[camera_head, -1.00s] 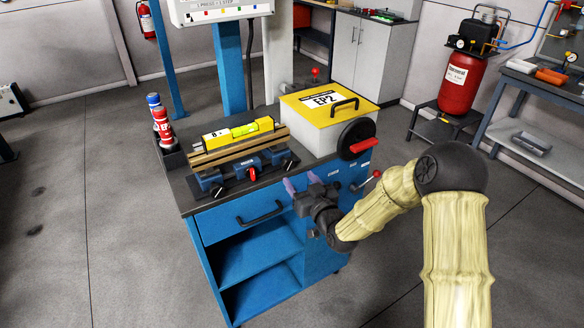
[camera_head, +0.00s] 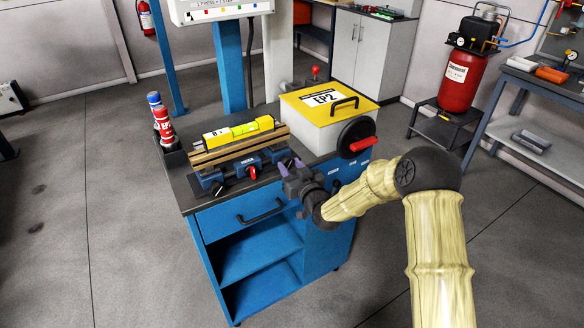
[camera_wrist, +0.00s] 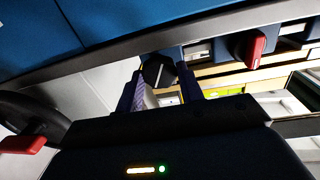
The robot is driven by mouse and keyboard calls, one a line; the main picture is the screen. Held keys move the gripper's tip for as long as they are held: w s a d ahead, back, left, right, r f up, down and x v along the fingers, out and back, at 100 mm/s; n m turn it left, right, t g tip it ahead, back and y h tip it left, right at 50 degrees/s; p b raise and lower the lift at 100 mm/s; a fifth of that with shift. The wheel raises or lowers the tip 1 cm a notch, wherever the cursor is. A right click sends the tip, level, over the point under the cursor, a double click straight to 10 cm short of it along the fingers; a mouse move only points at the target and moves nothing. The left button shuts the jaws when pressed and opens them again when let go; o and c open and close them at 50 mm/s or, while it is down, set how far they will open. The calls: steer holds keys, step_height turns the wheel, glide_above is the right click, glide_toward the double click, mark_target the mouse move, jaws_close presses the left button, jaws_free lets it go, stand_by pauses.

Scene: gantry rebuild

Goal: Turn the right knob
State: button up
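A blue fixture (camera_head: 240,176) lies along the bench's front edge, with a black left knob (camera_head: 217,189) and a red middle knob (camera_head: 252,172). The red knob also shows in the wrist view (camera_wrist: 257,47). The right knob is mostly hidden behind my gripper (camera_head: 290,165) in the head view. In the wrist view the black right knob (camera_wrist: 157,72) shows between the two fingers of my gripper (camera_wrist: 160,82). The fingers are apart, one on each side of it. I cannot tell whether they touch it.
A yellow-topped EP2 box (camera_head: 325,105) with a black handwheel (camera_head: 356,135) and red grip stands right of the fixture. A yellow level (camera_head: 238,133) lies behind on wooden strips. Red and blue cans (camera_head: 162,125) stand left. A drawer handle (camera_head: 260,213) juts out below.

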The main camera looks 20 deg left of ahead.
steer(key=shift+c, duration=0.8)
steer(key=shift+f+n+b, duration=0.1)
steer(key=shift+n+b, duration=0.2)
steer(key=shift+b, duration=0.15)
steer(key=n+b, duration=0.2)
steer(key=b, duration=0.1)
steer(key=shift+f, duration=0.2)
steer(key=n+b, duration=0.2)
steer(key=b, duration=0.1)
steer(key=shift+r+n+y+b, duration=0.15)
steer(key=shift+n+y+b, duration=0.15)
steer(key=shift+n+b, duration=0.65)
